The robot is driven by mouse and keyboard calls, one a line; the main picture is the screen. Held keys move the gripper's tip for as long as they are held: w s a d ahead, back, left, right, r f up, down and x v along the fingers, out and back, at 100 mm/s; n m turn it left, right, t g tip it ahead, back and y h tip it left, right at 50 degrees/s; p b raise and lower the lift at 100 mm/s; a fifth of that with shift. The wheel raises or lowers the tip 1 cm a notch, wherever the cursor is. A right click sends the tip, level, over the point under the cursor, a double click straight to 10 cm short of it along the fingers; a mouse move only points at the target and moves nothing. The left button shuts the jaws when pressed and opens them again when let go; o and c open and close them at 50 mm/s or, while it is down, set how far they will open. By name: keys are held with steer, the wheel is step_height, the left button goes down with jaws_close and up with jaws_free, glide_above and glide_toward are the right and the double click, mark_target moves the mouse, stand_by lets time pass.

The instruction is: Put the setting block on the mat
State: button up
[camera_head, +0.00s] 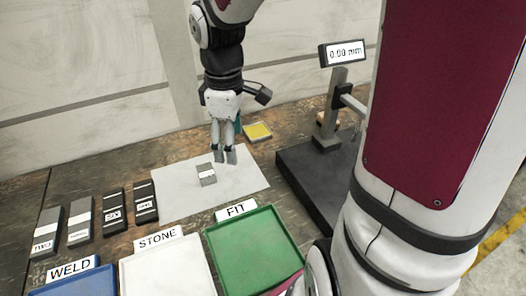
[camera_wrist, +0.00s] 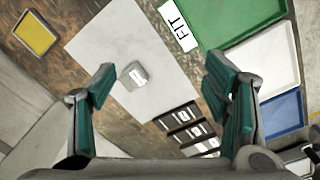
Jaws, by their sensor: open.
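A small grey block (camera_head: 206,174) with a white label stands on the white mat (camera_head: 245,180); the label is too small to read. In the wrist view this block (camera_wrist: 134,76) shows on the mat (camera_wrist: 90,45), between the lines of my two fingers. My gripper (camera_head: 224,156) is open and empty, with its fingers pointing down above the mat, to the right of and behind the block. In the wrist view, the open fingers of my gripper (camera_wrist: 158,80) show teal pads. The block lies nearer the left finger there.
Several labelled blocks, grey (camera_head: 80,221) and black (camera_head: 145,202), stand left of the mat. Blue (camera_head: 75,284), white (camera_head: 165,270) and green (camera_head: 255,250) trays line the front. A dark gauge stand (camera_head: 310,170) reading 0.00 mm is right; a yellow pad (camera_head: 257,131) lies behind.

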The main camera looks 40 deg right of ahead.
steer(key=s+a+r+m+t, duration=0.1)
steer(key=s+r+m, duration=0.3)
steer(key=s, duration=0.4)
steer(key=s+a+r+m+t, duration=0.2)
steer(key=s+r+m+t, duration=0.1)
steer(key=s, duration=0.5)
steer(key=shift+r+m, duration=0.9)
steer(key=shift+r, duration=0.3)
